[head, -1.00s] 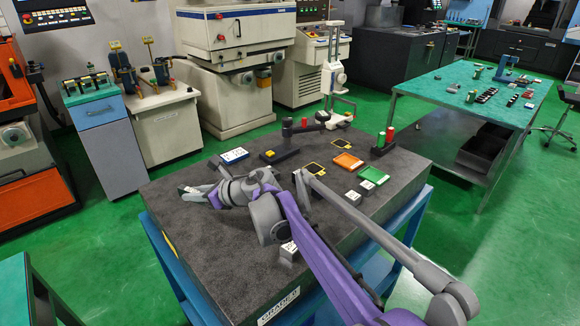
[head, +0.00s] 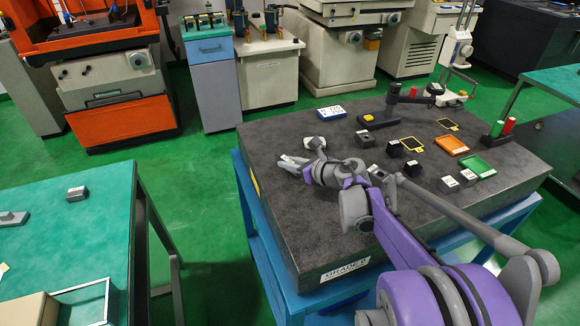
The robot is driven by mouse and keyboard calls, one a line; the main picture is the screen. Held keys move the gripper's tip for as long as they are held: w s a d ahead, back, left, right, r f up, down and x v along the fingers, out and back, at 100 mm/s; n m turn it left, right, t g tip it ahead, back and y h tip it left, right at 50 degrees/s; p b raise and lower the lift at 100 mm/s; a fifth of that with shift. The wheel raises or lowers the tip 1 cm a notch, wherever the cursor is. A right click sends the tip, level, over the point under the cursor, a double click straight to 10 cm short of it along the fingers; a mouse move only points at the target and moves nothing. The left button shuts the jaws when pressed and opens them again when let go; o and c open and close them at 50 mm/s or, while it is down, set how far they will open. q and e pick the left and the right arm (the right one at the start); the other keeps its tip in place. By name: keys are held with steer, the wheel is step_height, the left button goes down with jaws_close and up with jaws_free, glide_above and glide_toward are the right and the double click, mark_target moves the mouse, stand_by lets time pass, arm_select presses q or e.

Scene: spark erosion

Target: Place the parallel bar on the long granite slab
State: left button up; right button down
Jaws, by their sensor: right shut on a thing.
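My right gripper (head: 289,163) hangs over the left part of a large dark granite slab (head: 290,215), which carries a grade label on its front face. Its jaws are shut on a small pale grey thing, which I take to be the parallel bar; it is largely hidden by the fingers and blurs with them. I cannot tell whether it touches the granite. I cannot tell whether this slab is the long one of the task. My left gripper is not in view.
A small grey block (head: 316,142) stands close behind the gripper. A blue-and-white box (head: 332,112), dark blocks, an orange tray (head: 451,145) and a green tray (head: 477,167) stand further right. A green-topped table (head: 70,240) with a grey block (head: 76,192) is at left, across open floor.

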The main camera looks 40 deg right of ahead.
steer(key=shift+f, duration=0.6)
steer(key=c, duration=1.2)
jaws_free()
steer(key=shift+f, duration=0.2)
steer(key=o, duration=0.4)
steer(key=shift+r, duration=0.1)
steer(key=shift+o, duration=0.2)
steer(key=shift+r, duration=0.15)
steer(key=v, duration=1.2)
steer(key=shift+p, duration=0.4)
steer(key=shift+s, duration=0.1)
